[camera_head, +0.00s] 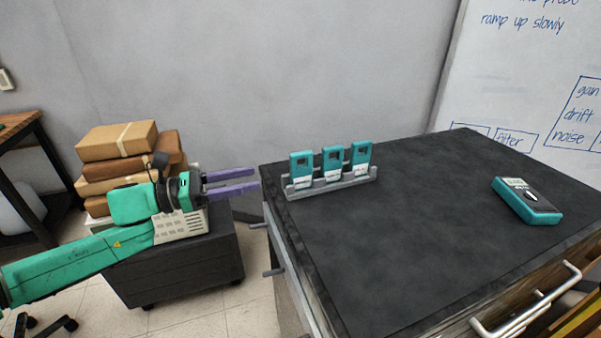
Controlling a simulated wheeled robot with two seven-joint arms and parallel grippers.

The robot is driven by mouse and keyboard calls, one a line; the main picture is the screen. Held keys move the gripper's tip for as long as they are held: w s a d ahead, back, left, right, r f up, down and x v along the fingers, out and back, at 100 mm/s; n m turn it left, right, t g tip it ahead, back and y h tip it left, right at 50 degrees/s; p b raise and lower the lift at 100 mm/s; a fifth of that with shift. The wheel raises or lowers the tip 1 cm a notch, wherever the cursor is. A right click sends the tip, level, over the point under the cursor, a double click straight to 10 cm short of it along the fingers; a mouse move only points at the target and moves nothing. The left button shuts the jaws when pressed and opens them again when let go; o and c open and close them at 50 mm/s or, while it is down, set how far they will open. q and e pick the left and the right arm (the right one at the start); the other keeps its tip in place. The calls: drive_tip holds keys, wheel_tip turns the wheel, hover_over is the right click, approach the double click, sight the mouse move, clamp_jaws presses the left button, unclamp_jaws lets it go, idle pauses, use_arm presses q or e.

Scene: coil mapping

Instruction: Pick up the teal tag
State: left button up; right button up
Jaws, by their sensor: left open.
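Three teal tags stand upright side by side in a grey rack on the dark tabletop: a left tag (301,170), a middle tag (332,163) and a right tag (361,158). The grey rack (335,187) sits near the table's left edge. My left gripper (257,179) is open and empty, left of the rack and just short of the table's edge. Its two purple fingers point right, toward the left tag, with a gap between. My right gripper is not in view.
The dark table (420,240) is mostly bare. A teal handheld meter (527,200) lies at its right. Stacked brown boxes (118,142) stand on a dark cabinet (180,262) at left. A whiteboard (530,80) is behind the table. Metal handles (530,315) stick out at the front.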

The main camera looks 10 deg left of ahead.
sight(301, 166)
use_arm(q)
drive_tip(key=p+x, duration=0.3)
drive_tip(key=x, duration=0.1)
drive_tip(key=w+p+x, duration=0.1)
drive_tip(key=p+x, duration=0.1)
drive_tip(key=shift+a+r+p, duration=0.15)
drive_tip(key=shift+a+p, duration=0.15)
drive_tip(key=p+x, duration=0.1)
drive_tip(key=x, duration=0.1)
drive_tip(key=p+x, duration=0.1)
drive_tip(key=x, duration=0.1)
drive_tip(key=p+x, duration=0.2)
drive_tip(key=shift+d+f, duration=0.25)
drive_tip(key=shift+d, duration=0.2)
drive_tip(key=shift+w+f, duration=0.1)
drive_tip(key=shift+f, duration=0.1)
clamp_jaws()
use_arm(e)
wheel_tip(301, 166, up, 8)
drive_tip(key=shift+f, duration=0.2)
